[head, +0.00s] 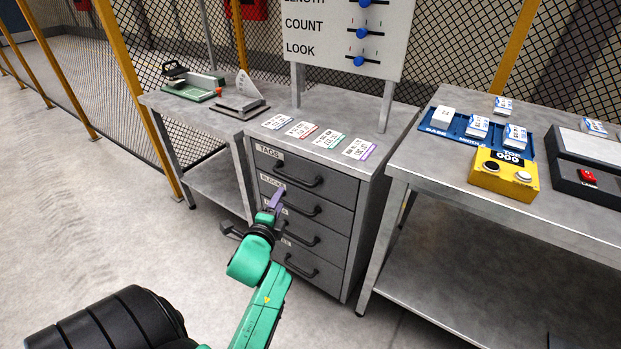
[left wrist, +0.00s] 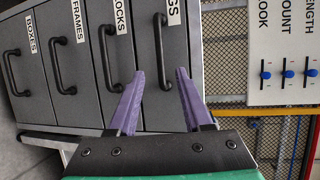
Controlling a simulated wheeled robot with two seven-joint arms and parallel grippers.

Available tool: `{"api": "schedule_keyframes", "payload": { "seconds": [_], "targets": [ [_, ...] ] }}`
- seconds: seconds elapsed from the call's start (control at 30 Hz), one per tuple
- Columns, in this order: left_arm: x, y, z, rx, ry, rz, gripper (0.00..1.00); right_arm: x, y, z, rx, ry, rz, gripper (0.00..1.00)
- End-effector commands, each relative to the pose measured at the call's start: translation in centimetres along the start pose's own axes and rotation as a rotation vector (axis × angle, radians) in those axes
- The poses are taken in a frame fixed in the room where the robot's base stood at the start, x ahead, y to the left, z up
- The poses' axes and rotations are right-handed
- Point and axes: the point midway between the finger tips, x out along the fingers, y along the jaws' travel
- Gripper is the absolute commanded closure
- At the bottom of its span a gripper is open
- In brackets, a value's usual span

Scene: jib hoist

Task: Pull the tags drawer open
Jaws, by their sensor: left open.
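The tags drawer (head: 334,184) is the top drawer of a grey cabinet and looks shut, flush with the drawers below. Its dark bar handle (head: 297,180) is on the front, below the TAGS label. In the left wrist view, which is turned sideways, the tags handle (left wrist: 163,50) shows between the purple fingers. My left gripper (head: 278,196) is open and empty, in front of the cabinet's left side, near the blocks drawer in the head view. Its fingers also show in the left wrist view (left wrist: 160,76); I see no contact with the handle. My right gripper is not in view.
Several cards (head: 318,137) lie on the cabinet top below a slider board (head: 348,32). A workbench (head: 450,172) with a blue tray and a yellow box (head: 503,173) stands right. A lower table (head: 200,110) stands left. The floor before the cabinet is open.

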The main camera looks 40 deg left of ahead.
Motion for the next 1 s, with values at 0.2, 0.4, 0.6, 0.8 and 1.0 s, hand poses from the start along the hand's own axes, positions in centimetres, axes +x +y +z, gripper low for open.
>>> {"api": "schedule_keyframes", "payload": {
  "seconds": [0.2,0.4,0.6,0.8,1.0],
  "targets": [
    [5.2,-0.1,-0.1,-0.004,0.001,-0.002,0.50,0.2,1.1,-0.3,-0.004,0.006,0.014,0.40],
    [10.5,0.0,-0.1,-0.004,0.001,-0.001,0.50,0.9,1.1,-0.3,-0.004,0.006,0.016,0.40],
    [13.4,0.1,-0.1,-0.005,0.002,0.001,0.50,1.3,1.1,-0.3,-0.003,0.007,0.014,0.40],
    [13.7,0.0,-0.1,-0.005,0.003,0.002,0.50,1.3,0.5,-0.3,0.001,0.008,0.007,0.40],
    [13.7,0.0,-0.1,-0.005,0.003,0.002,0.96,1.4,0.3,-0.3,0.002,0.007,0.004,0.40]
  ]
}}
